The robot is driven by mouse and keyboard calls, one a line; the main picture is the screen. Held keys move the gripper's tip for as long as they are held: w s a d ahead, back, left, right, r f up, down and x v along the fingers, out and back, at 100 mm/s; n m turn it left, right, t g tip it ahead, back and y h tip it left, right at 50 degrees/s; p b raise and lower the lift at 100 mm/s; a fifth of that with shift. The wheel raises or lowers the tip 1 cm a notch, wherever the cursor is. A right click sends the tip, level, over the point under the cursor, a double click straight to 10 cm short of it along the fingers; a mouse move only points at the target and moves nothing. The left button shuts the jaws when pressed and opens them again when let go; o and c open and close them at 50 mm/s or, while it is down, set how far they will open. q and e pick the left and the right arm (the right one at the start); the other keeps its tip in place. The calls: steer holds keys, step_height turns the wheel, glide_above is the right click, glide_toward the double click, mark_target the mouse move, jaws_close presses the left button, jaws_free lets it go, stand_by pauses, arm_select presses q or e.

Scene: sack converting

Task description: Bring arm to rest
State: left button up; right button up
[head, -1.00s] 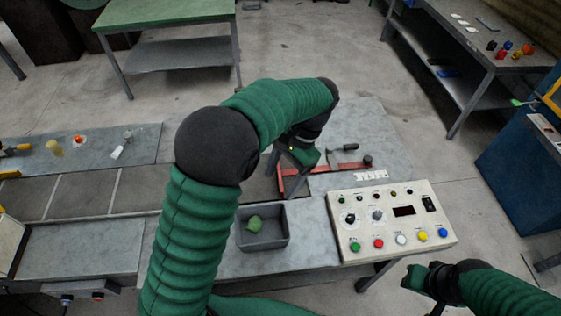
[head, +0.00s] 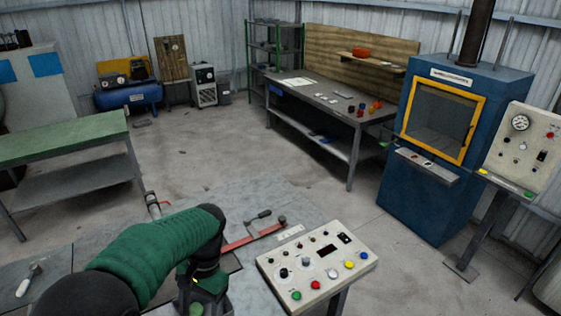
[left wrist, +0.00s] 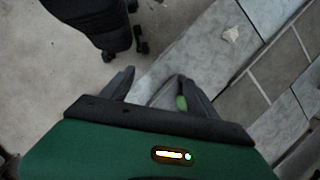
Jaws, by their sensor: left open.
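My left arm comes in at the lower left of the head view, in a green ribbed sleeve. Its gripper (head: 203,290) hangs low at the bottom edge, left of the control box, and is partly cut off and hidden by the arm. In the left wrist view the dark fingers of my left gripper (left wrist: 157,88) stand apart. A small green thing (left wrist: 182,103) shows beside the right finger against something grey; I cannot tell that it touches. My right gripper is not seen in the head view.
A control box (head: 318,262) with coloured buttons stands right of my left gripper. A red clamp (head: 252,238) lies behind it on the grey table. A green-topped bench (head: 65,138), a dark workbench (head: 318,97) and a blue oven (head: 430,205) stand farther back. Open floor lies between.

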arm_select(q)
steer(key=s+f+n+t+h+b, duration=0.1)
steer(key=s+f+n+t+b, duration=0.1)
steer(key=s+f+b, duration=0.2)
steer(key=s+f+n+t+h+b, duration=0.1)
steer(key=s+f+n+t+b, duration=0.2)
steer(key=f, duration=0.7)
steer(key=shift+s+a+f+t+b, duration=0.2)
steer(key=shift+s+a+t+b, duration=0.15)
steer(key=shift+s+b, duration=0.7)
steer(key=shift+s+d, duration=0.2)
steer(key=shift+a, duration=0.1)
